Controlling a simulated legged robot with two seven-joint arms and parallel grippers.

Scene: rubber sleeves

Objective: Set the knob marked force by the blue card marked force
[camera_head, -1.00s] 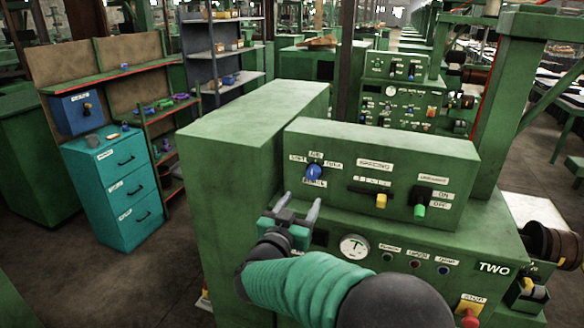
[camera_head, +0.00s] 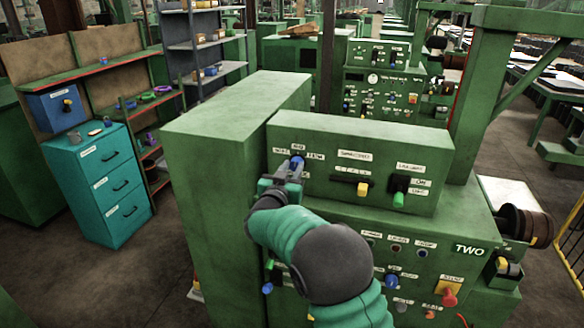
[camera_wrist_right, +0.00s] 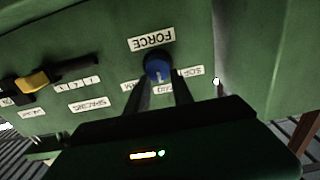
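The blue round knob (camera_wrist_right: 158,67) sits on the green machine panel, beside a label reading FORCE that appears upside down in the right wrist view. Small labels, one partly reading SOF, surround it. A pale mark on the knob points toward the gripper side. In the head view the knob (camera_head: 297,161) is partly covered by my right gripper (camera_head: 289,168). The two fingers of my right gripper (camera_wrist_right: 165,85) are apart, with their tips at the knob; I cannot tell whether they touch it. My left gripper is not in view. I cannot make out a blue card marked force.
A yellow slider (camera_head: 363,189) and a green switch (camera_head: 398,199) are right of the knob. Brown rollers (camera_head: 525,222) stick out at right.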

